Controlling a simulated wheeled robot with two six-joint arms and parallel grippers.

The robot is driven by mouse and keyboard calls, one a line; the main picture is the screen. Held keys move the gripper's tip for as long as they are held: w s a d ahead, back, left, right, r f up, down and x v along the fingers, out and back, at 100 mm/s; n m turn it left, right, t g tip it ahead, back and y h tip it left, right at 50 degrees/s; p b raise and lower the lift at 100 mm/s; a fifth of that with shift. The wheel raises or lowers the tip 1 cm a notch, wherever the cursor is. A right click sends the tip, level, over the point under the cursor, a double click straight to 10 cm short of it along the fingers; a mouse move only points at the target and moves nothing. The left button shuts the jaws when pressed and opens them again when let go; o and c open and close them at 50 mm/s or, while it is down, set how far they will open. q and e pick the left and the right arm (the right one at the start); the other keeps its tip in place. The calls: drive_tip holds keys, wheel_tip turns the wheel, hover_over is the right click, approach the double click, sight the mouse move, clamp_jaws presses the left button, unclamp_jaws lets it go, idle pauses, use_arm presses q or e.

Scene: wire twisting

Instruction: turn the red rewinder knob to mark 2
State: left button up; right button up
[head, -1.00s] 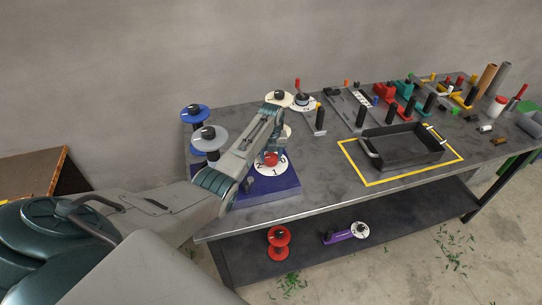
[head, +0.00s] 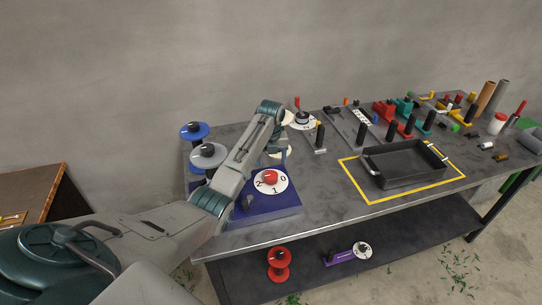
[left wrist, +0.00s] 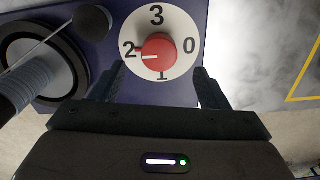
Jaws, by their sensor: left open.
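The red rewinder knob (head: 270,177) sits on a white dial (head: 259,187) on a dark blue base (head: 279,203) at the left of the bench. In the left wrist view, the knob (left wrist: 159,52) is at upper middle, with 3 above, 2 at left and 0 at right. A red pointer and a white line on the knob are on its left side, toward 2. My left gripper (left wrist: 160,82) is open. Its fingers are apart, either side and just below the knob in that view, and I see nothing between them. My right gripper is not in view.
A blue spool (head: 194,130) and a grey-white spool (head: 208,156) stand left of the dial. A black tray (head: 405,163) lies inside a yellow outline at right. Several tools line the back of the bench. A red spool (head: 278,262) sits on the lower shelf.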

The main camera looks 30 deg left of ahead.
sight(271, 174)
use_arm(q)
drive_tip(key=shift+r+b, duration=0.45)
drive_tip(key=shift+r, duration=1.5)
